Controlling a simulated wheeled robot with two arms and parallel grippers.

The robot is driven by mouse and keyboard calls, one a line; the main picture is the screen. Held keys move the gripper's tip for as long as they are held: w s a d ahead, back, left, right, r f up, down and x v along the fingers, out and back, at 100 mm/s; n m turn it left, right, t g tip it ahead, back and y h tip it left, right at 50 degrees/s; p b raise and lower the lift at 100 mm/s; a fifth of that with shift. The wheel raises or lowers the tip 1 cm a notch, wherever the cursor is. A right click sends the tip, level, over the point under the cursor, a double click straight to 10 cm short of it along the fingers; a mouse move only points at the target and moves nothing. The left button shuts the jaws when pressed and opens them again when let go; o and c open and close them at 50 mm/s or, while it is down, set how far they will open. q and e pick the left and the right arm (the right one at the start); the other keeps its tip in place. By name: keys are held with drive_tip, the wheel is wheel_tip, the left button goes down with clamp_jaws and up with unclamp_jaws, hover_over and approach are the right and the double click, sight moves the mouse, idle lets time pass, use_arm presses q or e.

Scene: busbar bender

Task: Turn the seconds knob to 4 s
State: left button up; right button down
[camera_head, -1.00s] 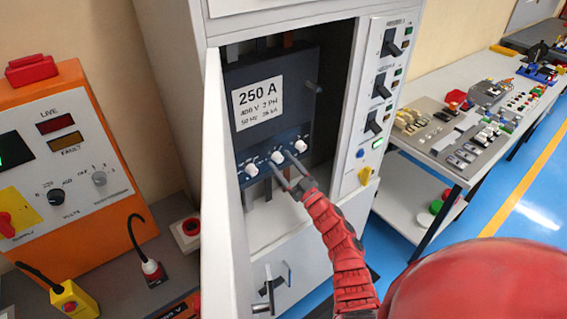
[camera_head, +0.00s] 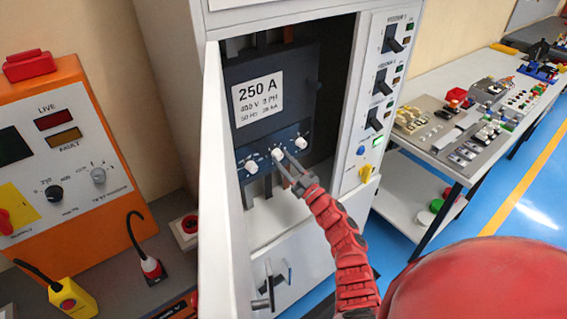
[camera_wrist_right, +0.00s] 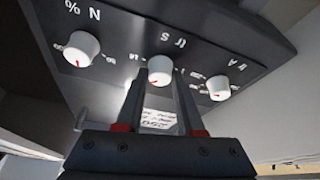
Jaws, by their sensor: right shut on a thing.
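Three white knobs sit in a row on the dark blue panel of the 250 A breaker. The middle knob (camera_head: 278,154), the seconds knob marked "s" in the right wrist view (camera_wrist_right: 160,70), lies between the fingertips of my right gripper (camera_head: 287,161). The gripper also shows in the right wrist view (camera_wrist_right: 160,88), shut on this knob with one finger on each side. A small red pointer line shows on the knob's face; the scale numbers around it are too small to read surely. My left gripper is not in view.
Outer knobs (camera_head: 251,167) (camera_head: 301,143) stand close on either side. The open cabinet door (camera_head: 216,190) is left of the breaker; a column of black switches (camera_head: 381,82) is right. An orange test unit (camera_head: 85,150) stands at left, a bench with parts (camera_head: 460,150) at right.

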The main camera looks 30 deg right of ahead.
drive_tip(key=n+g+y+b, duration=0.1)
drive_tip(key=n+b, duration=0.1)
drive_tip(key=n, duration=0.1)
drive_tip(key=n+g+y+b, duration=0.1)
drive_tip(key=n+y+b, duration=0.1)
drive_tip(key=n+b, duration=0.1)
drive_tip(key=shift+d+f+n, duration=0.1)
drive_tip(key=shift+f+n, duration=0.05)
drive_tip(key=shift+n, duration=0.15)
drive_tip(key=shift+d+r+n+g+y+b, duration=0.15)
drive_tip(key=shift+n+g+b, duration=0.25)
drive_tip(key=shift+n+b, duration=0.5)
drive_tip(key=shift+a+r+n+g+y+b, duration=0.1)
drive_tip(key=shift+n+g+y+b, duration=0.3)
drive_tip(key=shift+n, duration=0.7)
drive_tip(key=c, duration=0.5)
unclamp_jaws()
drive_tip(key=shift+d, duration=0.1)
drive_tip(key=shift+s, duration=0.1)
